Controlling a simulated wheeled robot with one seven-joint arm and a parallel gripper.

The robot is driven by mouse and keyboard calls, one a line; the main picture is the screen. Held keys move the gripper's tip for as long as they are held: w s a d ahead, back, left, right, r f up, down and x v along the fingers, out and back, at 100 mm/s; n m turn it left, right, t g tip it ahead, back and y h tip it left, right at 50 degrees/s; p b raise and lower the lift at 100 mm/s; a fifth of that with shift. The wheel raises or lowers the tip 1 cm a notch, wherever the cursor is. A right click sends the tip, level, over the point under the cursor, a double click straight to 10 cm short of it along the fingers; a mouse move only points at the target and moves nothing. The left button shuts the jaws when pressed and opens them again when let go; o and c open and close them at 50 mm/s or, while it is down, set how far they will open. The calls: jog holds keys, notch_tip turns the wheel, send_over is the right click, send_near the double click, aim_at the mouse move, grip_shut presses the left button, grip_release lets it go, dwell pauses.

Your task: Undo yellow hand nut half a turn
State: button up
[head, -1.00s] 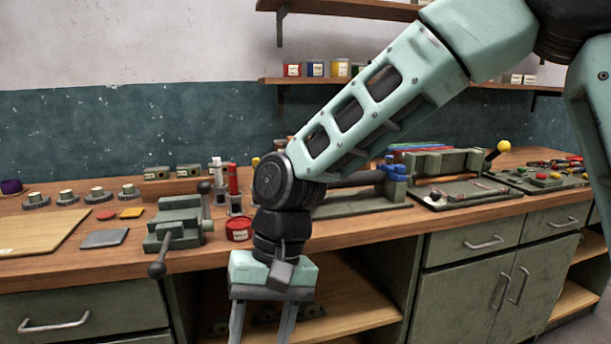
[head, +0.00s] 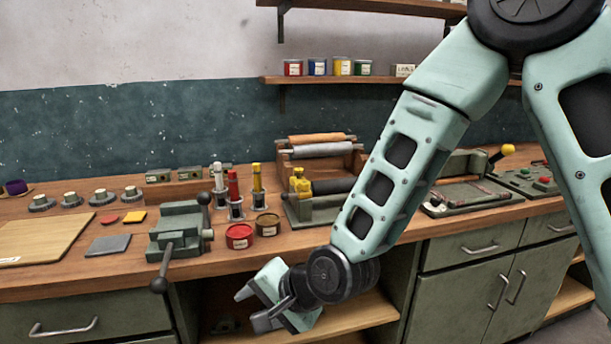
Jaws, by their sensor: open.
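A yellow part (head: 300,183), which looks like the yellow hand nut, sits at the left end of a green roller device (head: 303,211) on the bench. Its exact shape is too small to make out. My gripper (head: 248,309) is open and empty, its fingers pointing left. It is in front of the bench edge, below the bench top, and well below and apart from the yellow part. My arm hides the right side of the roller device.
A vise (head: 178,232) with a projecting handle stands left of the roller device. Red (head: 239,237) and brown (head: 267,225) tins sit near the front edge. Upright tools (head: 235,195) stand behind them. An open shelf (head: 350,318) lies under the bench.

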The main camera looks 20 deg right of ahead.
jog(key=w+r+m+t+y+p, duration=0.1)
jog(key=w+r+m+t+p, duration=0.15)
jog(key=w+m, duration=0.45)
jog(key=m+t+h+p, duration=0.5)
jog(key=m+t+h, duration=0.4)
jog(key=m, duration=1.3)
send_near(306, 185)
jog(key=w+p, duration=0.1)
jog(key=w, duration=0.3)
jog(key=w+p, duration=0.2)
jog(key=w, duration=0.1)
jog(key=w+p, duration=0.1)
jog(key=w, duration=0.3)
jog(key=shift+w+d+p, duration=0.35)
jog(key=shift+w+p, duration=0.05)
jog(key=shift+f, duration=0.1)
jog(key=c, duration=1)
